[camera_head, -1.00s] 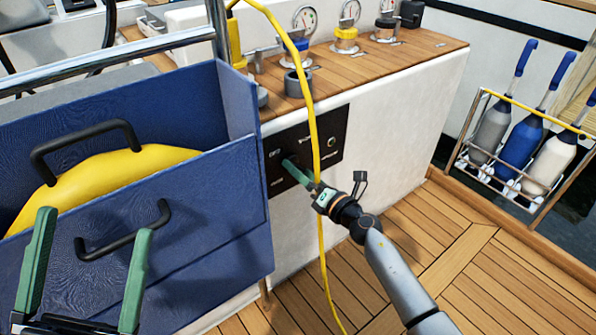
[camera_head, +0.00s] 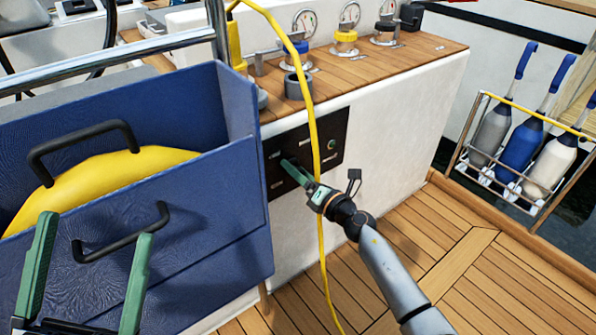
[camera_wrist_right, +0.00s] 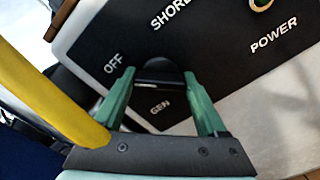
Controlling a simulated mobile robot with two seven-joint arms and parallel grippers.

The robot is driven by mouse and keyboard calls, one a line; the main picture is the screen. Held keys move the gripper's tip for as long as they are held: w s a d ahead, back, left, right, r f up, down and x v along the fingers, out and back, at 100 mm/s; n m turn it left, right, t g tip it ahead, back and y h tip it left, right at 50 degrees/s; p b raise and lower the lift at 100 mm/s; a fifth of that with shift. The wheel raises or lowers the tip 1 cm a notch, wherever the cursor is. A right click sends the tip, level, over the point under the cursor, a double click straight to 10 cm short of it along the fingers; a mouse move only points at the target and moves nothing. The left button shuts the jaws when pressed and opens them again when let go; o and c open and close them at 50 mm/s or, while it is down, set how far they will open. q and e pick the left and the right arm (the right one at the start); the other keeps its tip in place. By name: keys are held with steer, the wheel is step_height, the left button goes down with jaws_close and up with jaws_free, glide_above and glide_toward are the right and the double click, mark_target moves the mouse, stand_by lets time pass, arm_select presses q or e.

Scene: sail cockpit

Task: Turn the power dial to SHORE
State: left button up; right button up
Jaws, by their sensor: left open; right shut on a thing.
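The black power panel (camera_head: 325,135) is on the white cabinet's front. In the right wrist view its labels OFF, SHORE, GEN and POWER can be read on the panel (camera_wrist_right: 220,50). The dark power dial (camera_wrist_right: 160,70) sits between the green fingers of my right gripper (camera_wrist_right: 160,82), which is shut on it. In the head view my right gripper (camera_head: 287,165) reaches the panel's left part and hides the dial. I cannot see which label the dial points to. My left gripper (camera_head: 95,235) is open and empty in front of the blue locker.
A yellow hose (camera_head: 313,125) hangs across the panel, close to my right gripper. The blue locker (camera_head: 240,110) with a yellow bag (camera_head: 110,172) stands at left. Gauges and valves line the wooden top (camera_head: 400,58).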

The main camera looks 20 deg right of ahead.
steer(key=c, duration=0.4)
arm_select(q)
steer(key=shift+r, duration=0.25)
arm_select(e)
steer(key=shift+m, duration=0.3)
steer(key=m+p, duration=0.2)
steer(key=shift+d+r+m, duration=0.1)
steer(key=shift+r+m, duration=0.05)
steer(key=shift+m, duration=0.25)
steer(key=m+p, duration=0.2)
steer(key=m, duration=0.2)
steer(key=shift+m, duration=0.3)
steer(key=m+p, duration=0.2)
steer(key=m, duration=0.2)
steer(key=shift+m, duration=0.3)
arm_select(q)
step_height(320, 180, up, 8)
steer(key=m+p, duration=0.1)
steer(key=p, duration=0.1)
steer(key=shift+s+a+t, duration=0.2)
steer(key=shift+a+t, duration=0.1)
steer(key=shift+a, duration=0.1)
arm_select(e)
steer(key=m, duration=0.5)
arm_select(q)
steer(key=shift+r, duration=0.1)
arm_select(e)
steer(key=shift+f+m, duration=0.2)
steer(key=shift+m, duration=0.1)
